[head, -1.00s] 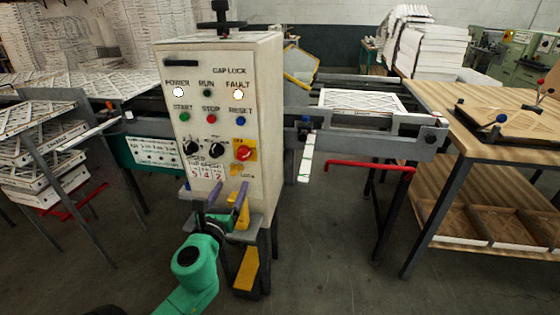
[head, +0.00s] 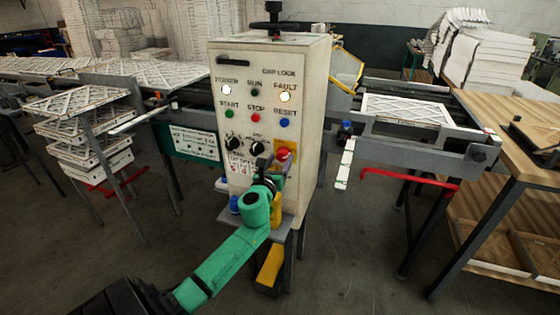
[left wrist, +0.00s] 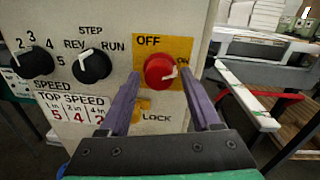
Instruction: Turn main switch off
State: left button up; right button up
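The main switch, a round red knob (left wrist: 160,70) on a yellow plate, is on the front of the white control cabinet (head: 232,75). OFF is printed above left of it, and LOCK below. A white mark on the knob points right and slightly up, toward the ON lettering. The knob also shows in the head view (head: 283,154). My left gripper (left wrist: 160,78) is open, its purple fingers reaching toward the panel on either side of the knob. I cannot tell whether they touch it. In the head view the left gripper (head: 274,172) is in front of the lower panel. My right gripper is out of view.
Two black selector knobs (left wrist: 92,66) (left wrist: 34,62) sit left of the switch. START, STOP and RESET buttons (head: 256,118) are above. A grey shelf (head: 262,226) juts out below the panel. A red bar (head: 405,178) and the conveyor frame lie to the right.

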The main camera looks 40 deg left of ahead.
pick_arm(q)
grip_shut()
jog(key=shift+n, duration=0.3)
jog(key=n, duration=0.2)
jog(key=shift+n+p, duration=0.3)
jog(key=shift+n, duration=0.1)
jog(key=n+p, duration=0.1)
jog(key=n, duration=0.4)
jog(key=shift+a, duration=0.1)
jog(key=n, duration=0.4)
jog(key=shift+n+h+p, duration=0.3)
jog(key=shift+h+p, duration=0.05)
jog(key=shift+h, duration=0.05)
jog(key=n+p, duration=0.1)
jog(key=n, duration=0.3)
jog(key=shift+h, duration=0.3)
